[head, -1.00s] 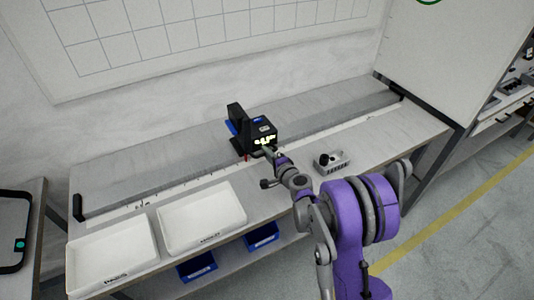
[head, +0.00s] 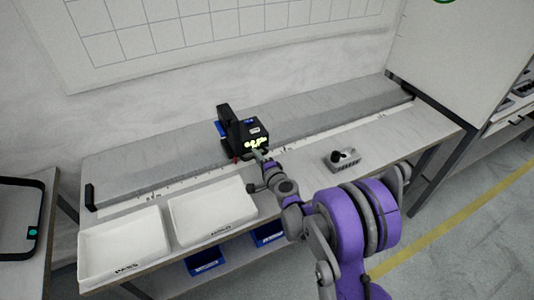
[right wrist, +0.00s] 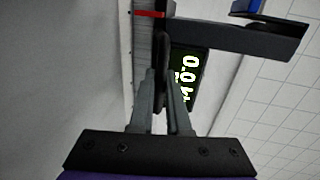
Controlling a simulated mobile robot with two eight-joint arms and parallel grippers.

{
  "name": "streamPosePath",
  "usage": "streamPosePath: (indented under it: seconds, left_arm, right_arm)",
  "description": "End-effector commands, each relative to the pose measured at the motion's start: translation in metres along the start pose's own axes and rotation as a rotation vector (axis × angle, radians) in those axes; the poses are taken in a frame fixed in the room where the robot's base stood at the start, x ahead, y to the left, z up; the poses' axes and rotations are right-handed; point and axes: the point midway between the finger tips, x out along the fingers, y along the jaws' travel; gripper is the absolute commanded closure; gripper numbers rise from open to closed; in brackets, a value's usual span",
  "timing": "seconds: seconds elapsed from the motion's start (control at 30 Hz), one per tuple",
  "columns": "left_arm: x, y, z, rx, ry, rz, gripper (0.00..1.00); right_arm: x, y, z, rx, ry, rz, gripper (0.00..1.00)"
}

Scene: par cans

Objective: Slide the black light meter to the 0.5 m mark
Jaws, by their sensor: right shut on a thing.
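The black light meter (head: 236,128) stands on the long grey rail (head: 340,118), left of its middle, with a lit yellow-green display facing forward. My right gripper (head: 260,154) is at the meter's front. In the right wrist view, its two fingers (right wrist: 163,98) are closed on a dark upright grip (right wrist: 162,70) of the light meter, beside the display (right wrist: 187,78). A red pointer (right wrist: 150,14) sits over the scale strip, which runs along the rail's front (head: 175,186). The scale's numbers are too small to read surely. My left gripper is out of view.
Two white trays (head: 125,247) (head: 212,211) stand on the bench in front of the rail's left part. A small grey holder with a black knob (head: 342,160) is to the right. Blue bins (head: 204,261) are below. A black end stop (head: 90,197) closes the rail's left end.

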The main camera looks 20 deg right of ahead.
Motion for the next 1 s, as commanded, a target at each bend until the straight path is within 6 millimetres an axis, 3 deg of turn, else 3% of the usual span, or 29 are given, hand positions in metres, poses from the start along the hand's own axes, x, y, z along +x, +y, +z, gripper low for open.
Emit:
streamPosePath:
  seconds: [0.43,0.47,0.63,1.0]
  left_arm:
    - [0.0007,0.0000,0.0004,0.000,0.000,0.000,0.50]
    - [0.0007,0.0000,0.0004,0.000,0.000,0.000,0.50]
    - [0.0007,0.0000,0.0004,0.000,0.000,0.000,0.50]
    - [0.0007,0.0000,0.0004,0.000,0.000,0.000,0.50]
  right_arm:
    - [-0.0003,-0.0002,0.0061,-0.001,0.000,0.000,1.00]
    - [-0.0003,-0.0002,0.0061,-0.001,0.000,0.000,0.84]
    - [-0.0002,-0.0002,0.0059,-0.001,0.000,0.000,0.55]
    - [-0.0063,-0.0004,0.0057,-0.001,0.001,0.000,0.55]
